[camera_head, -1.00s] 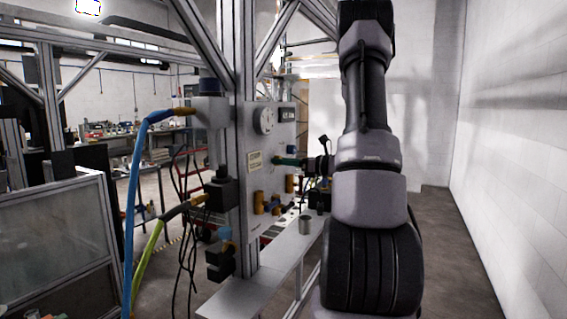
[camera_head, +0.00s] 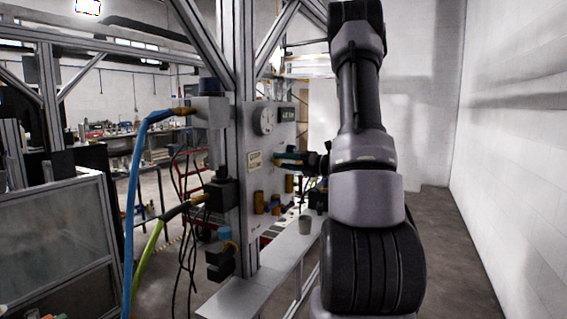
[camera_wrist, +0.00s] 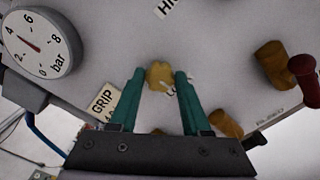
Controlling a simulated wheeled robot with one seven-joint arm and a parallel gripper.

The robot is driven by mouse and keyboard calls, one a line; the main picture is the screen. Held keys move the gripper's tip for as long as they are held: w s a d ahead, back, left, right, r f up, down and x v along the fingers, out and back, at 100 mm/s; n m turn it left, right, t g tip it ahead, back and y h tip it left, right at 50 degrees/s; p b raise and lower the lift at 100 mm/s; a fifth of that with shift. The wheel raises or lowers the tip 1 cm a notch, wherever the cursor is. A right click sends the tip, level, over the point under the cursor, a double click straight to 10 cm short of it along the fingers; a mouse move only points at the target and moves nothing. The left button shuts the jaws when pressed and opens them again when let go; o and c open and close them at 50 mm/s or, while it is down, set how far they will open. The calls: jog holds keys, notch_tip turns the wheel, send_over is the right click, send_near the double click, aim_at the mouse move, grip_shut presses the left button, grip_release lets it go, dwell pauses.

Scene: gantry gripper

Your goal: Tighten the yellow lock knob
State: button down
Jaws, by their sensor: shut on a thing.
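The yellow lock knob (camera_wrist: 160,74) sits on the pale panel in the upper middle of the wrist view. My gripper (camera_wrist: 159,73) has two green fingers, one on each side of the knob, shut on it. A label starting with "LO" lies by the knob, partly hidden by the right finger. In the head view my gripper (camera_head: 279,160) reaches left to the panel (camera_head: 284,137), and the knob is hidden there.
A pressure gauge (camera_wrist: 38,42) and a "GRIP" label (camera_wrist: 103,103) are left of my fingers. Brass fittings (camera_wrist: 272,62) and a dark red knob (camera_wrist: 304,78) are at the right.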

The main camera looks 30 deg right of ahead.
jog(key=shift+m, duration=0.4)
jog(key=shift+c, duration=1.9)
grip_release()
jog(key=v, duration=1.1)
